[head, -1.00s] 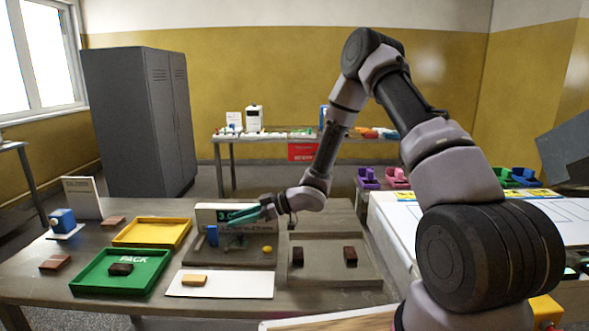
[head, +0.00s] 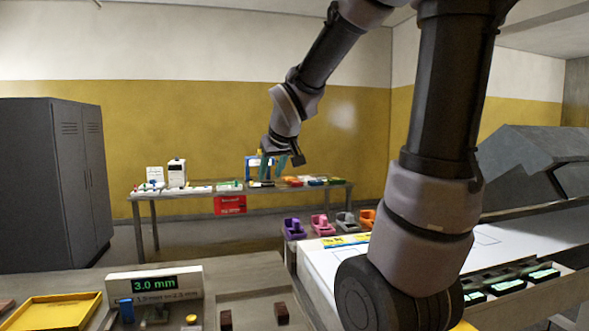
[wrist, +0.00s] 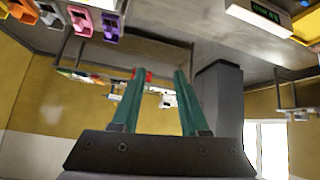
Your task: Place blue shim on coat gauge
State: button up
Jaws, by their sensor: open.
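The coat gauge (head: 153,284) is a pale box with a lit green "3.0 mm" readout, on the near table at lower left. It also shows at the top right of the upside-down wrist view (wrist: 262,13). A small upright blue piece (head: 126,310) stands in front of it, beside a grey fixture (head: 155,316) and a yellow knob (head: 191,319). I cannot tell whether this piece is the blue shim. My gripper (head: 281,167) is raised, well away from the gauge. Its teal fingers (wrist: 159,74) are apart with nothing between them.
The back table (head: 170,198) carries several small items and a blue frame (head: 253,164) behind my gripper. Purple (head: 294,228), pink (head: 322,225), grey and orange holders line the white bench at right. A yellow tray (head: 60,311) and brown blocks (head: 281,313) are on the near table.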

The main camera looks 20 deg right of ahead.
jog(key=s+r+m+y, duration=0.1)
jog(key=s+m, duration=0.1)
jog(key=s, duration=0.7)
jog(key=s+a+r+m+g+y, duration=0.1)
jog(key=s+r+m, duration=0.1)
jog(key=s, duration=0.7)
jog(key=shift+r+m+g, duration=0.15)
jog(key=shift+m+g, duration=0.15)
jog(key=shift+m, duration=0.2)
